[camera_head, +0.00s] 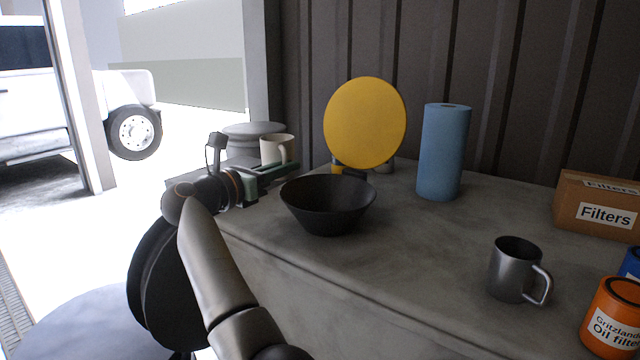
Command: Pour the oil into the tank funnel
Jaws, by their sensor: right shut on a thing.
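My right gripper (274,174) is beyond the bench's left edge area, just left of a black bowl. It is shut, apparently on a cream mug (275,149), whose lower part is hidden behind the fingers. The mug looks upright, its handle to the right; its contents do not show. A large black round piece (150,285), perhaps the funnel, stands at lower left above a pale blue-grey round surface (85,325), perhaps the tank. My right arm covers part of it. My left gripper is not in view.
The black bowl (328,210) sits on the grey bench (400,245). Behind it are a yellow disc (365,122) and a blue paper roll (442,152). A metal mug (512,270), a filters box (600,207) and an orange can (612,320) stand right. The bench middle is clear.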

